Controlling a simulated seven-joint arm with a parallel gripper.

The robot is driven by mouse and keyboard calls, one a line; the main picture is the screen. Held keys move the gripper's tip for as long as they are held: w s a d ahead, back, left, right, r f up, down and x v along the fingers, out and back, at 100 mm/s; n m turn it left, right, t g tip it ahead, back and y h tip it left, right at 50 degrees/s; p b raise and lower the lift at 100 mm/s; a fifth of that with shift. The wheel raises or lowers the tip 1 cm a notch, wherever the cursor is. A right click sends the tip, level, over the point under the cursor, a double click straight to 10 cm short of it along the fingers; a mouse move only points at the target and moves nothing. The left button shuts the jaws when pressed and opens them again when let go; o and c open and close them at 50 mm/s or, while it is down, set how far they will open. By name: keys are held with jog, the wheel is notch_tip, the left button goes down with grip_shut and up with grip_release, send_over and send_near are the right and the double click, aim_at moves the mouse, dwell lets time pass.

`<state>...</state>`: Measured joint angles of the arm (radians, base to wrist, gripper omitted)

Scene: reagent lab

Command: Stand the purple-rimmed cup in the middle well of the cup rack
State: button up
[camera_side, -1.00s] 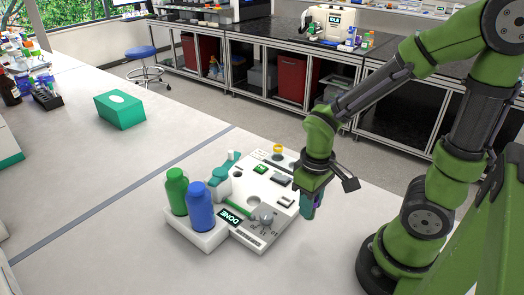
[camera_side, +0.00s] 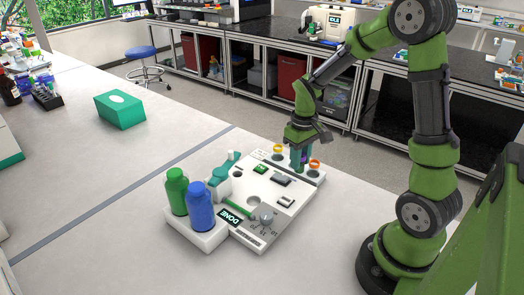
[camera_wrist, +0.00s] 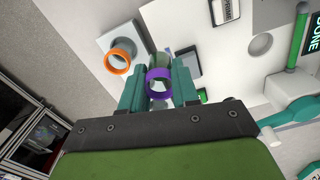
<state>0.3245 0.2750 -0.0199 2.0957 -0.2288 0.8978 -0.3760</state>
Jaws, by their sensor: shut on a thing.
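The purple-rimmed cup (camera_wrist: 159,73) is between the two teal fingers of my gripper (camera_wrist: 158,88), which is shut on it. In the side view my gripper (camera_side: 299,163) points down over the middle of the pale cup rack (camera_side: 322,177), between an orange-rimmed cup (camera_side: 314,165) and a yellow-rimmed cup (camera_side: 278,152). The orange-rimmed cup also shows beside my fingers in the wrist view (camera_wrist: 119,60). The middle well is hidden by my fingers and the cup. I cannot tell whether the cup's base is in the well or just above it.
A white device (camera_side: 262,195) with a DONE label lies directly in front of the rack. Green (camera_side: 177,192) and blue (camera_side: 201,207) bottles stand in a white holder at its left. A green box (camera_side: 120,110) sits farther left. The bench (camera_side: 110,190) between is clear.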

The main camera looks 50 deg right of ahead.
jog(key=shift+w+d+f+n, duration=0.4)
jog(key=shift+w+d, duration=0.3)
jog(key=shift+d, duration=0.1)
jog(key=shift+w+d+f+n, duration=0.3)
jog(key=shift+w+d+n, duration=0.1)
jog(key=shift+w+d, duration=0.4)
jog(key=shift+w+d+f+n, duration=0.4)
jog(key=shift+w+d, duration=0.25)
jog(key=shift+d, duration=0.2)
jog(key=shift+f, duration=1.1)
dwell(0.4)
jog(key=o, duration=1.4)
jog(key=shift+r, duration=0.15)
jog(key=shift+r, duration=3.4)
